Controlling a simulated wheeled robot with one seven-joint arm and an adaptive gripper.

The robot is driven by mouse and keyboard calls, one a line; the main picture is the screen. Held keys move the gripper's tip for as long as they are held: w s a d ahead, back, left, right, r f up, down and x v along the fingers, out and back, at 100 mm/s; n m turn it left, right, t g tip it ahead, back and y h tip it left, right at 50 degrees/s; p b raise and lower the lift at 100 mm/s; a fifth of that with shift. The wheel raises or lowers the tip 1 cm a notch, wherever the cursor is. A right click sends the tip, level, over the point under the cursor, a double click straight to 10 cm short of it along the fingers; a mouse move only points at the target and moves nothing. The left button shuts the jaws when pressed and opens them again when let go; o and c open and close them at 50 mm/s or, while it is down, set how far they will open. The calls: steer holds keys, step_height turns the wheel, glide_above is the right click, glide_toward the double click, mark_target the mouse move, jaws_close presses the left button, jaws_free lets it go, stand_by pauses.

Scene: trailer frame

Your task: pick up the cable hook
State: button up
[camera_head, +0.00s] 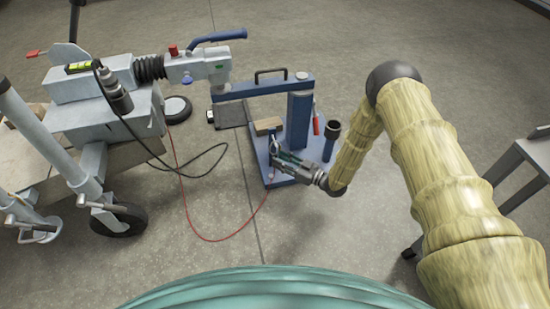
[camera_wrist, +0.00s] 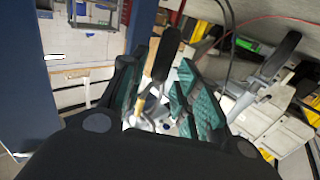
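My gripper (camera_head: 279,157) is low over the blue base plate (camera_head: 265,152) of the stand. A small blue upright piece (camera_head: 273,142) stands right at its fingertips. It may be the cable hook, but its shape is too small to make out. In the wrist view my gripper's green-padded fingers (camera_wrist: 160,105) are apart. A dark oval shape and a pale bar (camera_wrist: 146,104) show in the gap between them. I cannot tell whether these are close or in the background, and I see no clear grip on anything.
The blue post (camera_head: 299,119) with its horizontal arm rises behind my gripper. A dark tube (camera_head: 331,136), a red-handled tool (camera_head: 316,124) and a wooden block (camera_head: 267,125) are close by. A red cable (camera_head: 184,199) lies on the floor to the left, near the trailer coupling (camera_head: 199,65).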

mark_target(275, 155)
steer(key=b+x, duration=0.1)
steer(key=x, duration=0.2)
steer(key=shift+a, duration=0.15)
jaws_close()
steer(key=shift+w+r, duration=0.1)
steer(key=shift+r, duration=0.05)
